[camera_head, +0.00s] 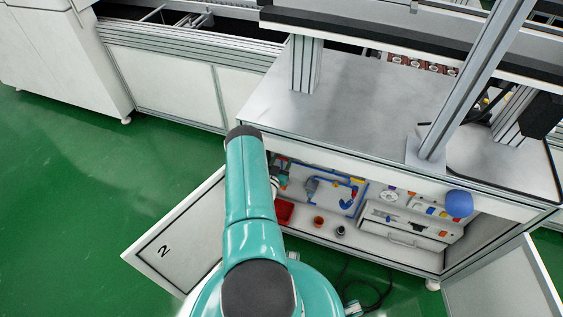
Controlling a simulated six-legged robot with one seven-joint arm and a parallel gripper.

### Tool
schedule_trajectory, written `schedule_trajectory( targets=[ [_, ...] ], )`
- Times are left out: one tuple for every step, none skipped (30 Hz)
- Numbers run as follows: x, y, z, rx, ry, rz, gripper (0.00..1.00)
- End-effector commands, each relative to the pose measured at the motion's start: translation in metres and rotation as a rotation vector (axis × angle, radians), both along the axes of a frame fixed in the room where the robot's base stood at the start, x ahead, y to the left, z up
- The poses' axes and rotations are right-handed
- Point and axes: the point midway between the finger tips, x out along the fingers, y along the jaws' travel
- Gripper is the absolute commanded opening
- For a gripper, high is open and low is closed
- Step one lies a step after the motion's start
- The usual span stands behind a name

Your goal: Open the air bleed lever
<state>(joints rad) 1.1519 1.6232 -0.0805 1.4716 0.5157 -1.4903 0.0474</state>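Inside the open cabinet, a panel carries blue pipework (331,190) with small yellow and blue fittings. The air bleed lever cannot be told apart from these fittings at this size, so its position is unclear. My teal arm rises from the bottom of the picture and bends at a dark joint near the cabinet's top left edge. A small pale part beside the arm, near the left end of the cabinet opening, may be my wrist. My gripper's fingers do not show, and the arm hides the left part of the opening.
The left cabinet door (180,235), marked 2, and the right door (500,280) stand open. A red bin (284,211), an orange cup (318,222) and a dark cup (340,231) stand on the cabinet floor. A blue knob (459,204) juts out at right. Green floor is free at left.

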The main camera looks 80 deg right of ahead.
Motion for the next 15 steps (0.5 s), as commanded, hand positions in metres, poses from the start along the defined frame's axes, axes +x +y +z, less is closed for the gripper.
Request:
schedule_trajectory(
  targets=[
    [-0.0005,0.0001,0.0000,0.000,0.000,-0.001,0.29],
    [-0.0005,0.0001,0.0000,0.000,0.001,-0.001,0.29],
    [-0.0005,0.0001,0.0001,0.000,0.002,-0.001,0.29],
    [-0.0004,0.0001,0.0001,0.000,0.004,-0.001,0.29],
    [-0.0004,0.0001,0.0002,0.001,0.007,-0.001,0.29],
    [-0.0004,0.0001,0.0003,0.001,0.012,-0.001,0.29],
    [-0.0003,0.0001,0.0005,0.001,0.017,0.000,0.29],
    [-0.0002,0.0001,0.0007,0.001,0.024,0.000,0.29],
    [0.0000,0.0001,0.0010,0.002,0.034,0.000,0.29],
    [0.0002,0.0002,0.0012,0.003,0.045,0.000,0.29],
    [0.0004,0.0002,0.0014,0.004,0.056,0.001,0.29],
    [0.0006,0.0001,0.0019,0.006,0.073,0.001,0.29],
    [0.0007,0.0000,0.0022,0.006,0.088,0.001,0.29],
    [0.0008,0.0000,0.0025,0.009,0.105,0.001,0.29],
    [0.0012,0.0000,0.0030,0.011,0.128,0.002,0.29]
  ],
)
